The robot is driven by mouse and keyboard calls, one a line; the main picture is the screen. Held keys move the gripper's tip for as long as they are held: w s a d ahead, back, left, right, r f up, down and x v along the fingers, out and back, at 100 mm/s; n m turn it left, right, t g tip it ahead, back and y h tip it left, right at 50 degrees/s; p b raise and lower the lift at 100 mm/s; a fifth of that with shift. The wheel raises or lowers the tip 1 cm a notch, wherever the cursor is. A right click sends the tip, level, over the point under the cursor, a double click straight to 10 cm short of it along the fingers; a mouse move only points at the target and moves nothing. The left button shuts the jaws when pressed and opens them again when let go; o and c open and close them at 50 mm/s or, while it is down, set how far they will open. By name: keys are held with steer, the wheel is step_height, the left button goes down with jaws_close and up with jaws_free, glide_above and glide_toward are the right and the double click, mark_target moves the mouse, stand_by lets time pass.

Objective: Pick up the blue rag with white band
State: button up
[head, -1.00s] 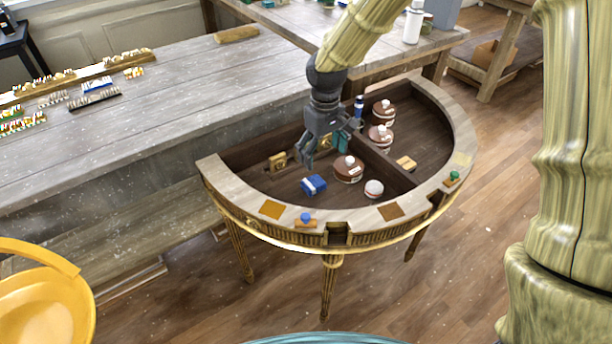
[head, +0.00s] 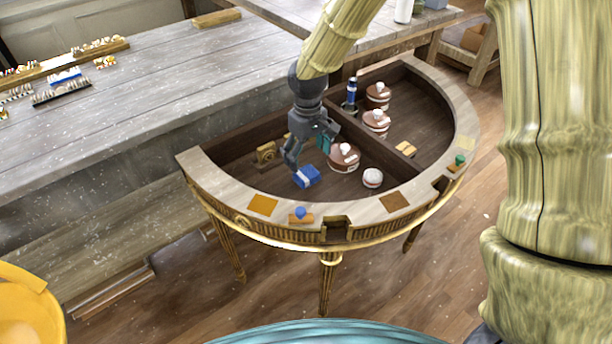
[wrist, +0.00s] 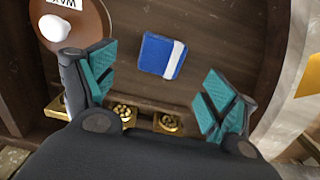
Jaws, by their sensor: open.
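The blue rag with white band (head: 307,176) lies folded on the dark floor of the half-round gilt console (head: 240,212), in its left compartment. In the wrist view the rag (wrist: 160,56) lies flat, a little beyond the fingertips and roughly centred between them, with its white band on the right side. My gripper (head: 308,158) is over the compartment, just above the rag and slightly behind it. In the wrist view my gripper (wrist: 162,88) has its teal-padded fingers spread wide, with nothing between them.
A brown round tin with a white knob (head: 344,157) stands close right of the rag; it also shows in the wrist view (wrist: 88,28). A small white-topped pot (head: 372,178) is further right. A gilt block (head: 266,153) sits left. A divider (head: 385,155) and raised rim bound the compartment.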

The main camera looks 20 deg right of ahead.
mark_target(307, 173)
steer(key=shift+f, duration=3.5)
steer(key=shift+a, duration=0.1)
steer(key=c, duration=1)
step_height(307, 173, up, 10)
